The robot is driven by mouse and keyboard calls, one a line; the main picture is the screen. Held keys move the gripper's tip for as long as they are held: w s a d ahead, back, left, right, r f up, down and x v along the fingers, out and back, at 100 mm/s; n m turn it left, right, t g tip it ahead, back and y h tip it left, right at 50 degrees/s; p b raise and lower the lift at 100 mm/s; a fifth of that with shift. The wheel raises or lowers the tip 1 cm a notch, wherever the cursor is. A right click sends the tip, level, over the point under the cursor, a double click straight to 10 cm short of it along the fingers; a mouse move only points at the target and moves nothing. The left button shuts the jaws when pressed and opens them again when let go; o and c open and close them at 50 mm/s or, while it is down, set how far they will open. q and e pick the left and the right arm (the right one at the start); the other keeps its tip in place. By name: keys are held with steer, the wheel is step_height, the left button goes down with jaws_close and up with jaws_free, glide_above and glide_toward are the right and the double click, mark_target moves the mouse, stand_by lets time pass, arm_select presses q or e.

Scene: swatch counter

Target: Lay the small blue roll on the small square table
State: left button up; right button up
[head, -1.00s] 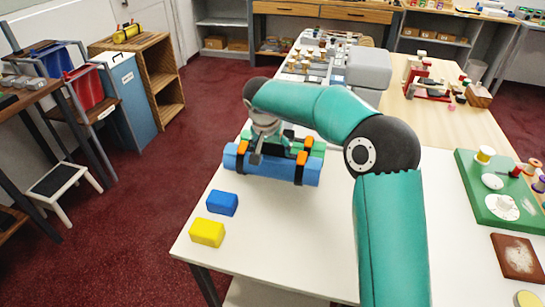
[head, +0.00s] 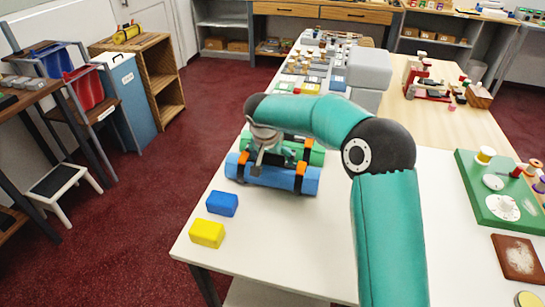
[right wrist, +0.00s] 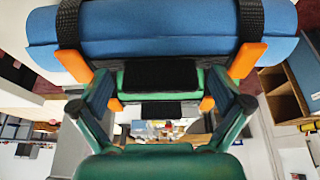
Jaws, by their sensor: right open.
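The blue roll (head: 272,178), bound with two black straps with orange clips, lies on the near-left part of the white counter. A green roll (head: 317,155) lies just behind it, partly hidden by my right arm. My right gripper (head: 258,168) is open, low over the middle of the blue roll. In the right wrist view the blue roll (right wrist: 180,32) crosses the top, with the open gripper (right wrist: 160,95) below it. I cannot tell whether they touch. I cannot pick out the small square table with certainty. My left gripper is out of view.
A blue block (head: 222,203) and a yellow block (head: 207,233) lie near the counter's left corner. A green board (head: 480,205) with spools is at right. A white step stool (head: 65,185) stands on the red floor at left. Bare counter (head: 285,235) lies in front of the rolls.

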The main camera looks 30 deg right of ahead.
steer(key=v, duration=1.2)
steer(key=shift+d, duration=0.1)
